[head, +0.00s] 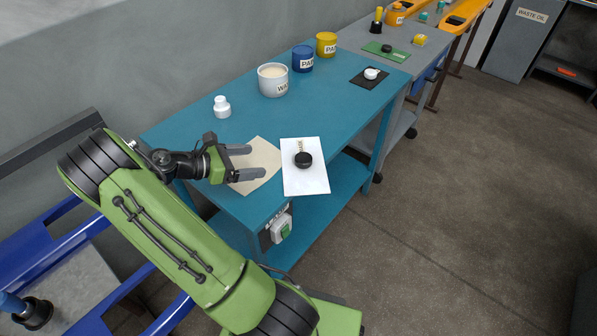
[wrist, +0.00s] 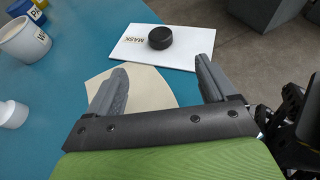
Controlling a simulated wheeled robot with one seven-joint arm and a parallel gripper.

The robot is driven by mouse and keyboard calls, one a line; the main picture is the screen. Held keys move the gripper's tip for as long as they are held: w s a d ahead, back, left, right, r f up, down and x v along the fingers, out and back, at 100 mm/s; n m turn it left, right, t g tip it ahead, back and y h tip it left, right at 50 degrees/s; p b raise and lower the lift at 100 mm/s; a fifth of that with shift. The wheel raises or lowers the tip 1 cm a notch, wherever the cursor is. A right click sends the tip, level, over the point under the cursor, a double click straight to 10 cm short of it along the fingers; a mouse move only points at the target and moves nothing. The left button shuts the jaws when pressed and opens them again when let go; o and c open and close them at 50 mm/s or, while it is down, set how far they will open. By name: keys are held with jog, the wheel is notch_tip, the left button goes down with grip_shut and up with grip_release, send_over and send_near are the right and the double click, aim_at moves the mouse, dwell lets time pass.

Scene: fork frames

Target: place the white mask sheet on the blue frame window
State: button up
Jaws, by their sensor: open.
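The white mask sheet (head: 305,183) lies flat on the teal bench near its front edge. A round black knob (head: 304,160) sits on it, beside a "MASK" label; both also show in the wrist view, the sheet (wrist: 190,54) and the knob (wrist: 160,38). My gripper (head: 252,161) is open and empty, over a beige sheet (head: 262,157), left of the mask sheet. Its two fingers (wrist: 159,74) point toward the mask sheet in the wrist view. A blue frame (head: 40,238) shows at the lower left of the head view, partly hidden by my arm.
A white tub (head: 273,80), a blue paint can (head: 303,59), a yellow can (head: 326,44) and a small white bottle (head: 222,107) stand along the bench's back. A black mat (head: 366,84) with a white item lies at the far end. Open floor is at right.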

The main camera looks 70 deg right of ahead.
aim_at(301, 158)
jog(key=b+x, duration=0.2)
jog(key=x, duration=0.6)
jog(key=b+x, duration=0.2)
jog(key=x, duration=0.6)
jog(key=shift+w+f, duration=0.1)
jog(key=shift+f, duration=0.15)
jog(key=shift+r, duration=0.1)
jog(key=c, duration=1.3)
notch_tip(301, 158, up, 10)
jog(key=p, duration=0.3)
